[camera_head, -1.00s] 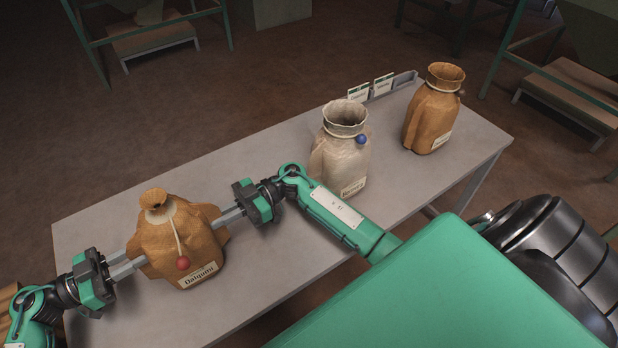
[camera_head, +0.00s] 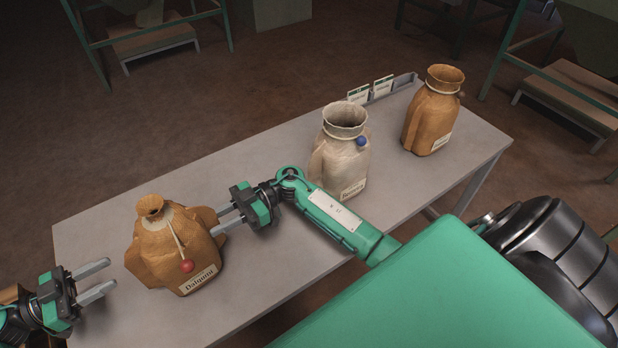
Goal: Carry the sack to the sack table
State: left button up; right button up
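A brown sack (camera_head: 168,245) with a red bead and a label that seems to read "Dalquni" stands on the grey table (camera_head: 262,170) at its left end. My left gripper (camera_head: 108,279) is open and empty, just left of the sack and apart from it. My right gripper (camera_head: 222,222) is at the sack's right side. Its two fingers show separated, with their tips against or just behind the sack's side; their contact is partly hidden.
A pale sack (camera_head: 341,155) with a blue bead stands mid-table, close to my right arm. Another brown sack (camera_head: 432,115) stands at the right end. A small rack with cards (camera_head: 371,90) sits at the back edge. Wooden-topped stands (camera_head: 570,92) stand beyond on the floor.

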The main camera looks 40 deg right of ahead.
jog(key=shift+r, duration=0.2)
send_near(182, 207)
jog(key=a, duration=0.5)
pick_arm(q)
jog(key=shift+a, duration=0.45)
pick_arm(e)
jog(key=shift+w+d+f, duration=0.1)
jog(key=shift+w+d, duration=0.05)
jog(key=shift+d, duration=0.1)
